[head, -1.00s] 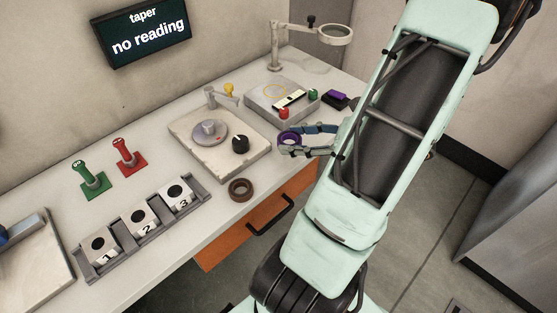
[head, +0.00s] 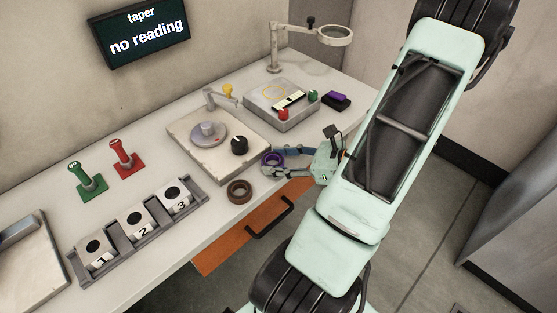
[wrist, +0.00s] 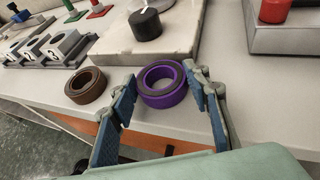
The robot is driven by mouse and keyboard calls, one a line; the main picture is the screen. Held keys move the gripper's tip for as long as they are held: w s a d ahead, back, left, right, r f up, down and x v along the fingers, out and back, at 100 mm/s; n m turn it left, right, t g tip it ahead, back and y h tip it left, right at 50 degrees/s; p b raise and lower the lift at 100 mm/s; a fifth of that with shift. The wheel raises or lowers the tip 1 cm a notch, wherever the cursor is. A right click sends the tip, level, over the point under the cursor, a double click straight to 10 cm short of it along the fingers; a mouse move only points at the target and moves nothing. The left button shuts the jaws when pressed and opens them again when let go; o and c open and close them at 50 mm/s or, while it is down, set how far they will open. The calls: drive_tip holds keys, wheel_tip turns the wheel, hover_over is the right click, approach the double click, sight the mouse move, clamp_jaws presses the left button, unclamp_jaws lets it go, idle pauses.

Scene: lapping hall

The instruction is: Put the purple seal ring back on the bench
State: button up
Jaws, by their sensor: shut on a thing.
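The purple seal ring (head: 272,158) is between the fingers of my gripper (head: 272,162), near the front edge of the bench (head: 130,284). In the wrist view the purple ring (wrist: 163,84) lies flat, hole up, with the blue finger pads of my gripper (wrist: 160,88) on either side of it. My gripper is shut on the ring. The ring appears at or just above the bench top; I cannot tell whether it touches. The fingers hide little of it.
A brown ring (head: 239,191) lies on the bench to the left. A stone plate with a black knob (head: 239,146) is just behind. A grey box with red and green knobs (head: 284,118) stands behind to the right. An orange drawer (head: 222,254) is below the bench edge.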

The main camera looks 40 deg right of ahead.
drive_tip(key=shift+f, duration=0.2)
drive_tip(key=o, duration=1.3)
drive_tip(key=shift+r, duration=0.15)
drive_tip(key=shift+s+d+r, duration=0.1)
drive_tip(key=shift+r, duration=0.05)
drive_tip(key=p+v, duration=0.1)
drive_tip(key=v, duration=1)
drive_tip(key=shift+s+d, duration=0.2)
drive_tip(key=shift+s, duration=0.1)
